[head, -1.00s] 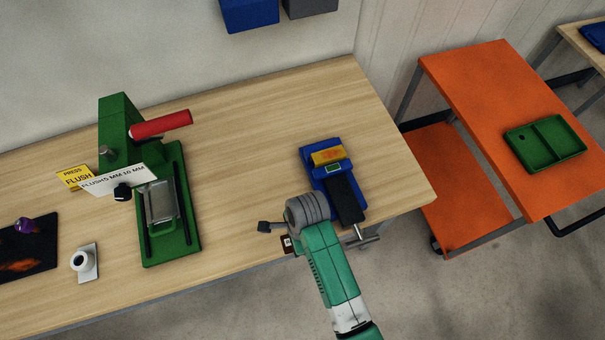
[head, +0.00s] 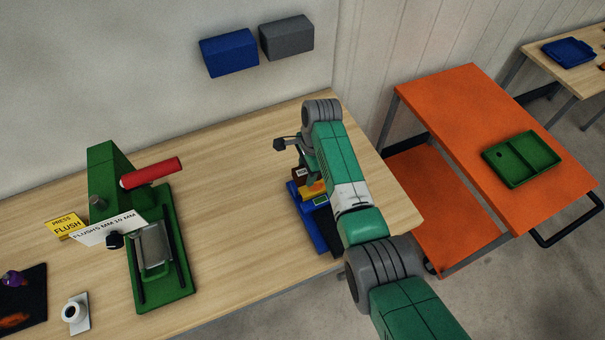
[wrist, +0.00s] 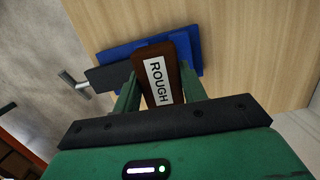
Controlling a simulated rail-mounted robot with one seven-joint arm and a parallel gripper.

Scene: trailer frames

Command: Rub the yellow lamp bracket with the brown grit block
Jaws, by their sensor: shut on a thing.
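My gripper (wrist: 160,88) is shut on the brown grit block (wrist: 156,56), whose white label reads "ROUGH". In the head view the block (head: 299,173) is over the far end of a blue vise (head: 320,229). The yellow lamp bracket (head: 315,190) sits in the vise, just below and beside the block. My arm partly covers it there, and the block hides it in the wrist view. I cannot tell whether block and bracket touch. The vise also shows in the wrist view (wrist: 118,53).
A green press (head: 165,250) with a red handle stands left on the wooden bench (head: 235,190). A white fixture (head: 75,314) and dark mat (head: 25,300) are further left. An orange cart (head: 450,110) with a green tray (head: 522,158) is right. The bench between press and vise is clear.

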